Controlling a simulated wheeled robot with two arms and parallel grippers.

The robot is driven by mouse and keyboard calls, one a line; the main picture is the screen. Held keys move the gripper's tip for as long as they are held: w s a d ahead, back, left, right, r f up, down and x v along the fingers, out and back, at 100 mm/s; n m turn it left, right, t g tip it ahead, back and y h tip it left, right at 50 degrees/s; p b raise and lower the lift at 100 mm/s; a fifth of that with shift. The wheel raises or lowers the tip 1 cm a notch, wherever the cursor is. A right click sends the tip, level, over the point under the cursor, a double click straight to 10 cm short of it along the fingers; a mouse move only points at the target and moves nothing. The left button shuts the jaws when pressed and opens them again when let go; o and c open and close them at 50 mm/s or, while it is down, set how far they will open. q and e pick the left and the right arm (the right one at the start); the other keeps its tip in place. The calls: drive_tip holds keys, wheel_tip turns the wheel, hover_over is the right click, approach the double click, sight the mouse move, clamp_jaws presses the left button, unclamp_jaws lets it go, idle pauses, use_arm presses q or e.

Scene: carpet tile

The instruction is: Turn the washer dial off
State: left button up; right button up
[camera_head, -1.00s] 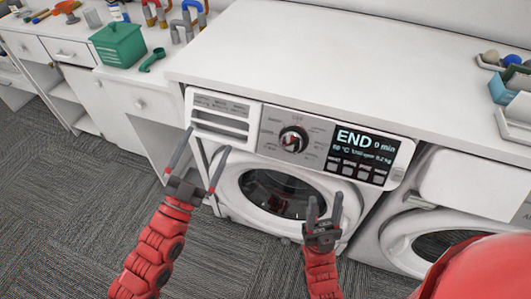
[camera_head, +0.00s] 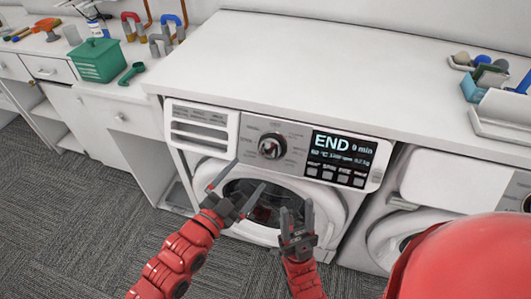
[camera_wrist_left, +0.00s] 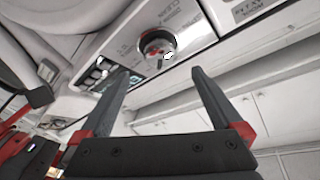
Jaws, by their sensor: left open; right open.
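The washer (camera_head: 222,176) stands under the white counter. Its round dial (camera_head: 271,146), dark with a silver and red middle, sits on the control panel left of a lit display (camera_head: 340,152) reading END 0 min. My left gripper (camera_head: 236,177) is open and empty in front of the washer, below and left of the dial in the head view. In the left wrist view the dial (camera_wrist_left: 157,43) shows ahead, between and beyond the spread fingers (camera_wrist_left: 158,85), apart from them. My right gripper (camera_head: 296,217) is open and empty in front of the washer door, below the dial.
The white counter (camera_head: 330,65) overhangs the panel. A green basket (camera_head: 99,60) and pipe pieces (camera_head: 155,30) are at the upper left. A second machine (camera_head: 400,215) stands at right. A white tray (camera_head: 497,117) is on the counter's right.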

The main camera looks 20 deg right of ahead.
sight(266, 153)
use_arm(q)
drive_tip(key=p+x, duration=0.1)
drive_tip(key=x, duration=0.9)
drive_tip(key=shift+c, duration=0.2)
drive_tip(key=c, duration=1.2)
